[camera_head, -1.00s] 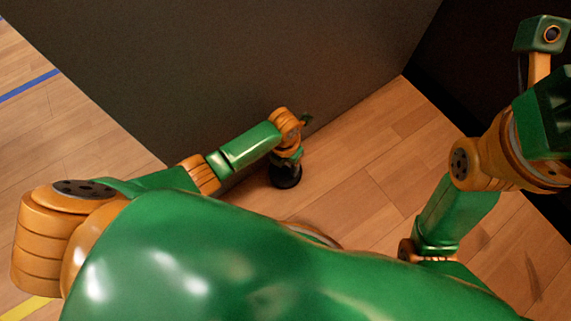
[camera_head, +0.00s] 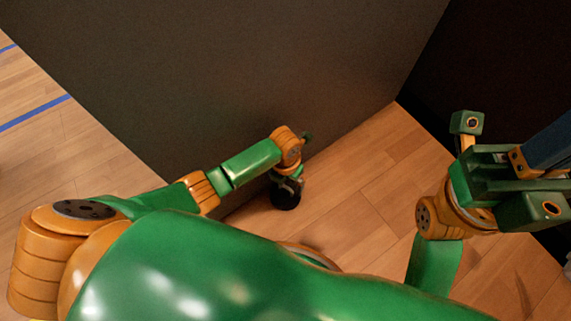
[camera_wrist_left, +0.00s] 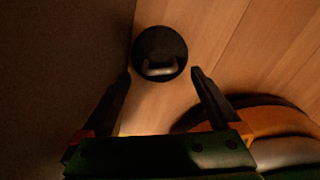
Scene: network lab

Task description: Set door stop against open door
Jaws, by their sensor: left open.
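The door stop (camera_head: 286,198) is a black round piece standing on the wood floor close to the foot of a large dark grey panel (camera_head: 230,70), which looks like the open door. In the left wrist view the door stop (camera_wrist_left: 158,39) shows a pale metal handle on top. My left gripper (camera_head: 288,184) is just above it, pointing down. In the left wrist view my left gripper (camera_wrist_left: 160,74) is open, its fingertips either side of and slightly short of the handle, with nothing between them.
A second, nearly black surface (camera_head: 480,50) meets the grey panel at a corner at upper right. Open wood floor (camera_head: 350,180) lies between the door stop and my right arm. Blue floor tape (camera_head: 35,112) runs left of the panel.

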